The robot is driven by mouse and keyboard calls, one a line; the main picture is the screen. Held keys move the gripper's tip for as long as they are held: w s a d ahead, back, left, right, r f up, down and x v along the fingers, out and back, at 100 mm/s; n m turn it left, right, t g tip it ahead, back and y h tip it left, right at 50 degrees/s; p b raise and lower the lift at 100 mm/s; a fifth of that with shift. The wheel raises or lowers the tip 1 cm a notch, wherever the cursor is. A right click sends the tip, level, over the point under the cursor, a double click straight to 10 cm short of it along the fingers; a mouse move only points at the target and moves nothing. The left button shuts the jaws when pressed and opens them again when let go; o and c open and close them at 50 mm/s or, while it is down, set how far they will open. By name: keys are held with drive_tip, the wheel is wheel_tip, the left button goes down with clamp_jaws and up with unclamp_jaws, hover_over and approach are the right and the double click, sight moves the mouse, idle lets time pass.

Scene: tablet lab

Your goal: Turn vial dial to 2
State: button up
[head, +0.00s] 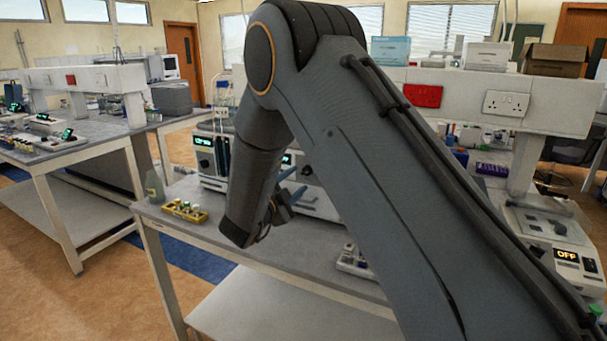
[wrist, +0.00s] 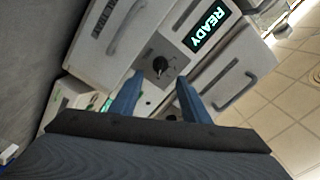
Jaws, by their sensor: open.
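The vial dial (wrist: 160,66) is a small dark knob on a grey panel of a white machine, below a READY display (wrist: 206,27) in the wrist view. Its number marks are too small to read. My gripper (wrist: 158,92) is open, its two blue fingers pointing at the panel on either side of the dial's line, apart from the knob. In the head view my gripper (head: 283,196) is partly hidden by my arm, in front of the white machine (head: 322,204) on the bench.
A yellow vial rack (head: 185,211) and a bottle (head: 154,187) stand at the bench's left end. Another device (head: 208,158) stands left of my gripper. A small white rack (head: 352,262) is near the front edge. Drawer handles (wrist: 232,90) flank the dial panel.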

sight(306, 173)
drive_tip(key=p+x, duration=0.1)
drive_tip(key=x, duration=0.4)
drive_tip(key=shift+w+d+p, duration=0.2)
drive_tip(key=shift+w+p, duration=0.1)
drive_tip(key=shift+p, duration=0.1)
drive_tip(key=shift+c, duration=0.5)
drive_tip(key=c, duration=0.9)
